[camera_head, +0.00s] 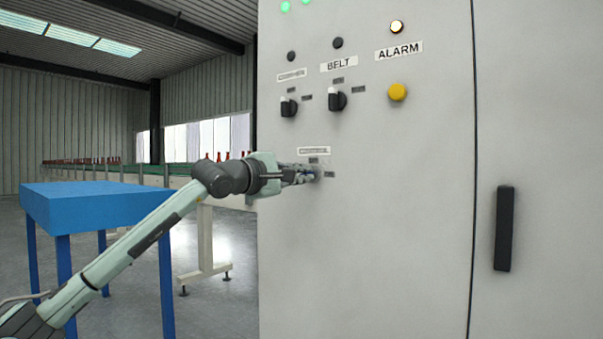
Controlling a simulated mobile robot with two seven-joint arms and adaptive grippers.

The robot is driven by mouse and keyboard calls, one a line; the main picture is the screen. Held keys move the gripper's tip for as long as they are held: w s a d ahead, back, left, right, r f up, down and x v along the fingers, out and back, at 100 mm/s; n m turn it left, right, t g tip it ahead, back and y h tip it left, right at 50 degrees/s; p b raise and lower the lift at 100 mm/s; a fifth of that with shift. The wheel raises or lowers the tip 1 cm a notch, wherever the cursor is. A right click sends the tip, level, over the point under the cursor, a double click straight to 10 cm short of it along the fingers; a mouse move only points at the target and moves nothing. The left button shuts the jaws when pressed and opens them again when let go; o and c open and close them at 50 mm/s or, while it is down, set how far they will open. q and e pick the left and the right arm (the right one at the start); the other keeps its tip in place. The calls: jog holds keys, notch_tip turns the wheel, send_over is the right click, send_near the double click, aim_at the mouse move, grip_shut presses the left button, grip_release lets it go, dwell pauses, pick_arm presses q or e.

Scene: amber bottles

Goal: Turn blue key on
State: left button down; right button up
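The blue key (308,176) sits low on the face of the grey control cabinet (400,230), below a small label plate (314,151). Only a little blue shows. My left gripper (305,176) is at the key, its fingers reaching the panel there and hiding most of it. The fingers are too small and overlapped to tell whether they are shut on the key. I cannot make out which way the key is turned. My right gripper is not in view.
Above are two black selector switches (288,106) (337,100), a yellow button (397,92) and a lit ALARM lamp (396,27). A black door handle (504,228) is at the right. A blue table (95,204) stands at the left, before a conveyor with amber bottles (90,161).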

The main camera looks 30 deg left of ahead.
pick_arm(q)
jog(key=shift+f+m, duration=0.15)
jog(key=shift+m, duration=1.45)
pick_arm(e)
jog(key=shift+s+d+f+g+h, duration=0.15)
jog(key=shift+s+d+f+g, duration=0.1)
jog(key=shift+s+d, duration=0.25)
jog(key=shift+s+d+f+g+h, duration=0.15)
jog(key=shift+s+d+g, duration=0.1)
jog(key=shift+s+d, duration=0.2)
pick_arm(q)
jog(key=c, duration=1.7)
grip_release()
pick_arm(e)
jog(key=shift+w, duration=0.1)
